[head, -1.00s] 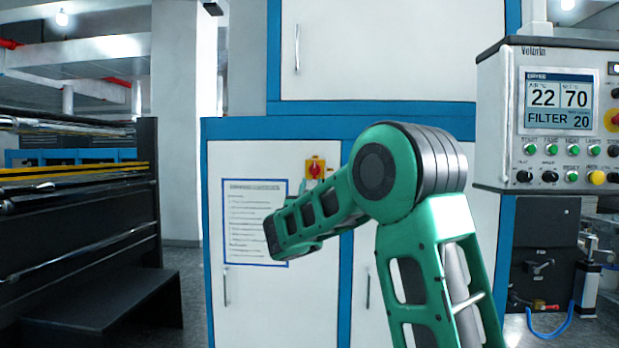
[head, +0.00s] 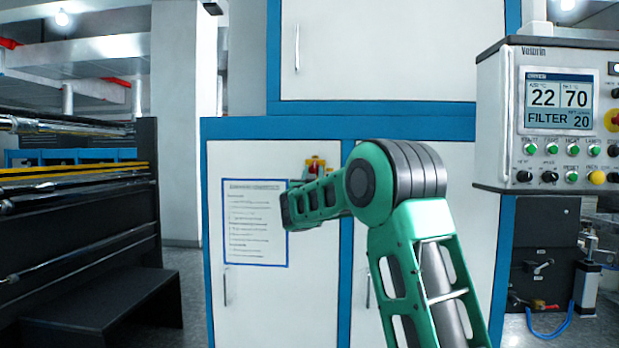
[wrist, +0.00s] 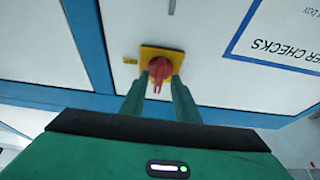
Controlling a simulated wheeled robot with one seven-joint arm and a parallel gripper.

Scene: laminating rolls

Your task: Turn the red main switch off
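The red main switch (wrist: 158,70) is a rotary knob on a yellow square plate (wrist: 150,52), mounted on the white cabinet front. In the wrist view, the two green fingers of my gripper (wrist: 160,82) stand apart, one on each side of the knob's near part. I cannot tell whether they touch it. In the head view, the switch (head: 316,164) shows just above my forearm, which hides its lower part.
A framed check sheet (head: 254,222) hangs left of the switch. A control panel (head: 548,118) with a display and buttons stands at right. A dark roller machine (head: 85,220) stands at left. A blue cabinet frame strip (wrist: 90,45) runs beside the switch.

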